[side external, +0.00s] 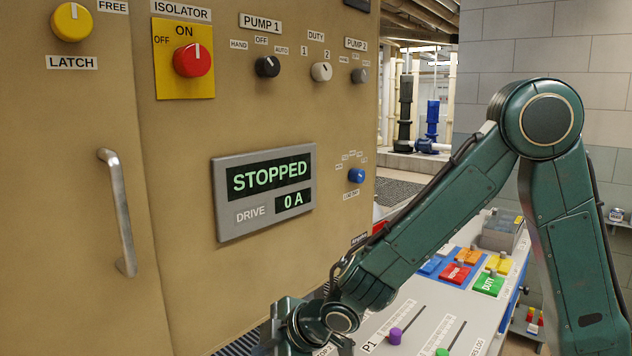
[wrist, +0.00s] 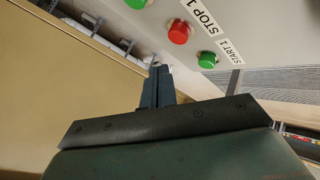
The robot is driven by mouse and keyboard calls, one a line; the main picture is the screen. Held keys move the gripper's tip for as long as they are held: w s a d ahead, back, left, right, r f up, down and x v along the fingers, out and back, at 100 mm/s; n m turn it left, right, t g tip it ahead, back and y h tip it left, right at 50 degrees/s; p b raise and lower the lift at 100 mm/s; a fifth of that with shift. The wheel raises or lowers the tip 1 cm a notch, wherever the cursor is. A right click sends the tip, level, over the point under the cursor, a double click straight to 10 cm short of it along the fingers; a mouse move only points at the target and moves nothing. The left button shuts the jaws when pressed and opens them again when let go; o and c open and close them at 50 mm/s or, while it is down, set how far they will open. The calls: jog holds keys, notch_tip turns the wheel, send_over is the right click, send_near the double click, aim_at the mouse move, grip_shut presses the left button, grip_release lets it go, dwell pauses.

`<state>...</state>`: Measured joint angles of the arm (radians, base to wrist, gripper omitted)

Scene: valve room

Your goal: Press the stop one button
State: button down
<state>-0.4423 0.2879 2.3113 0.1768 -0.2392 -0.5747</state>
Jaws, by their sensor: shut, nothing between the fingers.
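The red stop one button (wrist: 180,32) is a round dome on a pale panel in the wrist view, beside its "STOP 1" label (wrist: 203,14). My gripper (wrist: 160,72) is shut and empty. Its fingertips lie below and left of the red button in that picture, with a gap between them. In the side external view, my gripper (side external: 284,322) is at the bottom edge, partly cut off, and the red button cannot be seen there.
A green button (wrist: 207,60) labelled "START 1" sits close to the red one; another green button (wrist: 135,3) is at the top edge. The drive display (side external: 265,190) reads STOPPED, 0 A. A cabinet handle (side external: 119,212) sticks out at left. Sliders (side external: 396,336) stand on the desk.

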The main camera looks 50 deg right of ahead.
jog(key=shift+r, duration=1.35)
jog(key=s+d+r+m+g+h, duration=0.1)
jog(key=s+d+r+m+g, duration=0.1)
jog(key=s+d+r+m, duration=0.6)
jog(key=s+d+m, duration=0.1)
jog(key=s+d, duration=0.1)
jog(key=s, duration=0.3)
jog(key=s+d+r+m+g, duration=0.1)
jog(key=s+d, duration=0.2)
jog(key=s, duration=0.3)
jog(key=s+d+r+m+h, duration=0.1)
jog(key=s+d, duration=0.1)
jog(key=s, duration=0.4)
jog(key=shift+s+d+r, duration=0.25)
dwell(0.5)
